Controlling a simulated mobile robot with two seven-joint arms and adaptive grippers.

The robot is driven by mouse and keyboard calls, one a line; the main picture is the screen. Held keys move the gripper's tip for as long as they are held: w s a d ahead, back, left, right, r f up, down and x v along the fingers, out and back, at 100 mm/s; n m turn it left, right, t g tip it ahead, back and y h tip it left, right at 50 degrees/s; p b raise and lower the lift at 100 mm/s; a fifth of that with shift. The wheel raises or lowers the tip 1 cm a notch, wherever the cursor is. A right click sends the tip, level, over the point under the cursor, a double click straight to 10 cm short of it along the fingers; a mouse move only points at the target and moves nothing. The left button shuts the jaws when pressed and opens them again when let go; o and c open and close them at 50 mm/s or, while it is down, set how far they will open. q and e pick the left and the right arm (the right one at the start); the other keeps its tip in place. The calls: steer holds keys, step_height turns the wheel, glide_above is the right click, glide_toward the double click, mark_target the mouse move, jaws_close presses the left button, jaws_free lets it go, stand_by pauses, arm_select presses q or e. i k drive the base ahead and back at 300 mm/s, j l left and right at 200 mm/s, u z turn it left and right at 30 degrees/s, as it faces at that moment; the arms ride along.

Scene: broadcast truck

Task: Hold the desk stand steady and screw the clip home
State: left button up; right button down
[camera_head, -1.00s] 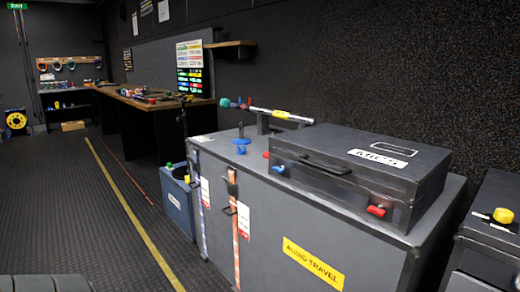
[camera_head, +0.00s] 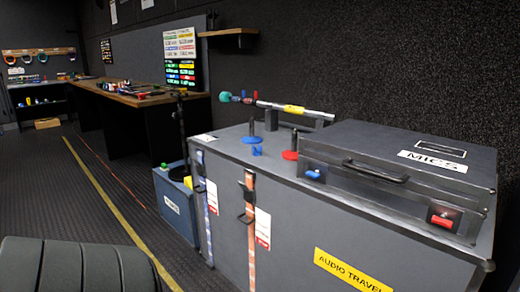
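A red round piece (camera_head: 290,155) lies to the right, by the MICS case. A long silver microphone-like tube (camera_head: 290,108) with a teal end rests on a dark cradle behind them. Neither of my grippers is in view.
The AUDIO TRAVEL case (camera_head: 300,225) carries the closed MICS case (camera_head: 400,165) on its right part. A blue-grey box (camera_head: 173,200) stands at its left end. A dark ribbed shape (camera_head: 80,265) fills the lower left. Floor is clear along the yellow line (camera_head: 110,200).

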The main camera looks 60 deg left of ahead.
mark_target(251, 139)
steer(key=k+j, duration=0.1)
steer(key=j, duration=0.25)
steer(key=k+j+z, duration=0.15)
steer(key=j, duration=0.6)
steer(key=k+j, duration=0.15)
steer(key=j, duration=0.25)
steer(key=k+j, duration=0.1)
steer(key=j, duration=0.3)
steer(key=k+j, duration=0.15)
steer(key=j, duration=0.25)
steer(key=k+j+z, duration=0.1)
steer(key=j, duration=0.35)
steer(key=k+j, duration=0.15)
steer(key=j, duration=0.2)
